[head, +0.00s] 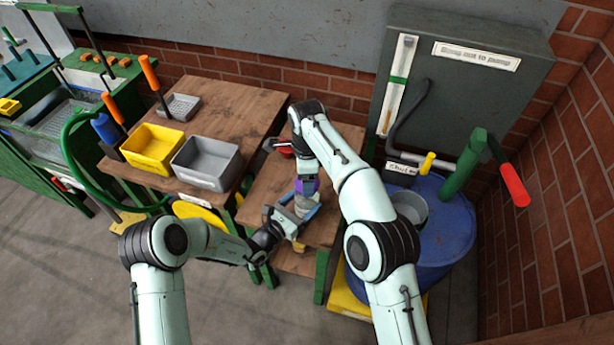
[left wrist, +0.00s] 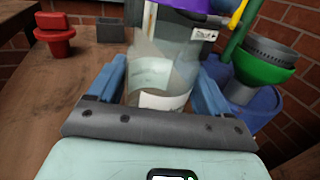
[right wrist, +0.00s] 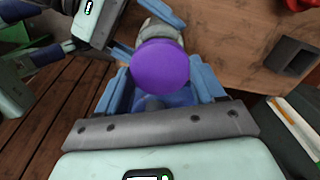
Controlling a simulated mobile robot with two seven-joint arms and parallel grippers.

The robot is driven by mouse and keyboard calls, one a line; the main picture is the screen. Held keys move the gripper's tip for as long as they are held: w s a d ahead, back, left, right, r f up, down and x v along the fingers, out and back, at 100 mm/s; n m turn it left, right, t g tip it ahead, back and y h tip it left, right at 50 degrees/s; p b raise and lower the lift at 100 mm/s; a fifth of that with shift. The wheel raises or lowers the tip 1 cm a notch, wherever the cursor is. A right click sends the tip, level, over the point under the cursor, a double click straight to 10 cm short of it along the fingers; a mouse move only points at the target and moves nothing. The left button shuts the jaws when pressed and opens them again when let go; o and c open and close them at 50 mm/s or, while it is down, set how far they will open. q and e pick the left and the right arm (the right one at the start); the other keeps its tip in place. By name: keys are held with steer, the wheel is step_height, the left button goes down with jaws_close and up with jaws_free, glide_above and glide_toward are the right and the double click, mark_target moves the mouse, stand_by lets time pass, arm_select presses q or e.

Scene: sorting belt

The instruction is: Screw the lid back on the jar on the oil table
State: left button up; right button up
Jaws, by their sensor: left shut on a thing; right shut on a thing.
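The clear jar with a pale label (left wrist: 158,80) stands between the blue fingers of my left gripper (left wrist: 158,90), which is shut on it. In the head view the jar (head: 303,205) is over the front of the wooden oil table (head: 262,190). The purple lid (right wrist: 160,67) is between the fingers of my right gripper (right wrist: 160,88), which is shut on it. The lid is at the top of the jar, and its lower edge shows at the top of the left wrist view (left wrist: 200,4). I cannot tell whether lid and rim touch or whether the threads engage.
A red object (left wrist: 55,35) and a small grey box (left wrist: 110,31) stand behind on the table. A blue drum (head: 445,225) with a green pump (head: 465,165) is to the right. A yellow bin (head: 153,148) and a grey bin (head: 207,162) are on the left table.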

steer(key=shift+f, duration=0.85)
steer(key=shift+f, duration=0.6)
arm_select(q)
jaws_close()
arm_select(e)
steer(key=m, duration=0.6)
steer(key=shift+m, duration=0.4)
steer(key=m, duration=0.6)
steer(key=shift+m, duration=0.4)
steer(key=o, duration=1)
